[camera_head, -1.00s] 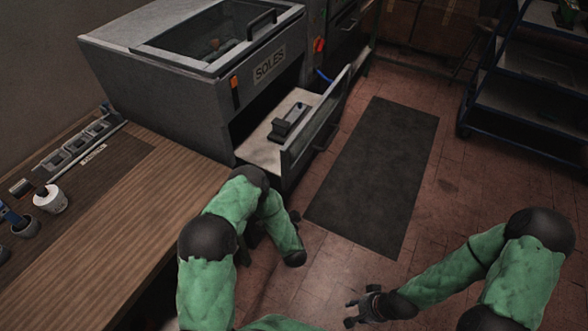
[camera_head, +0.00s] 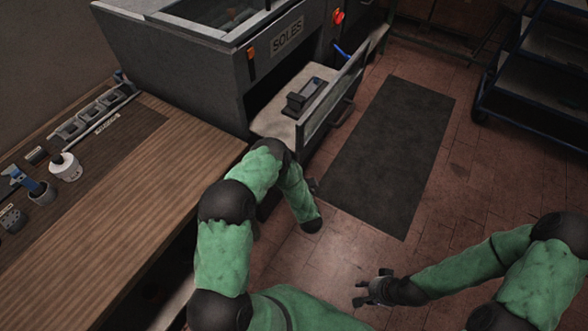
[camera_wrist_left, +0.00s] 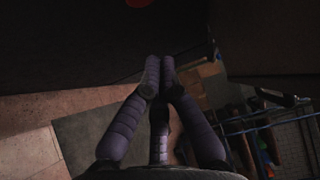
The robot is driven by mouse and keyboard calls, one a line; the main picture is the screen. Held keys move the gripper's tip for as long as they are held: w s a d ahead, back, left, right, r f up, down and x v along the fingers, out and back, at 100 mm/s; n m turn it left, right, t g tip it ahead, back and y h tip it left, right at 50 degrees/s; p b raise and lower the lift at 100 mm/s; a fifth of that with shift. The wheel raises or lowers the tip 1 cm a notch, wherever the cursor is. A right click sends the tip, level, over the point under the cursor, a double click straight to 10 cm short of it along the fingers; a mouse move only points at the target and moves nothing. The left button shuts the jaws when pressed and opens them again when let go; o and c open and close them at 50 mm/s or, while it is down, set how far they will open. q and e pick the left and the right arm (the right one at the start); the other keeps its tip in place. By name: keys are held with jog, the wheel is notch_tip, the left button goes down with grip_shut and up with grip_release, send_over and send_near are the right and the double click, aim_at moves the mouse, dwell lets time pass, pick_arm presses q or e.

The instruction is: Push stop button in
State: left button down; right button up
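A red round button (camera_head: 338,17), which I take to be the stop button, is on the dark front of the grey machine, right of the SOLES label. A red patch, perhaps the same button, is cut off at the top of the left wrist view (camera_wrist_left: 138,2). My left gripper (camera_wrist_left: 160,60) has its purple-grey fingers together at the tips, with nothing seen between them.
A drawer (camera_head: 335,98) of the machine stands open below the button, with a dark block (camera_head: 305,96) in it. A wooden bench (camera_head: 125,195) with small tools is at left. A dark floor mat (camera_head: 390,150) and a blue-framed rack (camera_head: 535,80) are at right.

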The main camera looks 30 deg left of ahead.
pick_arm(q)
jog(key=w+a+b, duration=0.3)
jog(key=w+a, duration=0.2)
jog(key=a, duration=0.3)
jog(key=shift+w+a+b, duration=0.15)
jog(key=shift+w+b, duration=0.05)
jog(key=shift+b, duration=0.15)
pick_arm(e)
notch_tip(320, 180, down, 4)
jog(key=shift+f, duration=0.1)
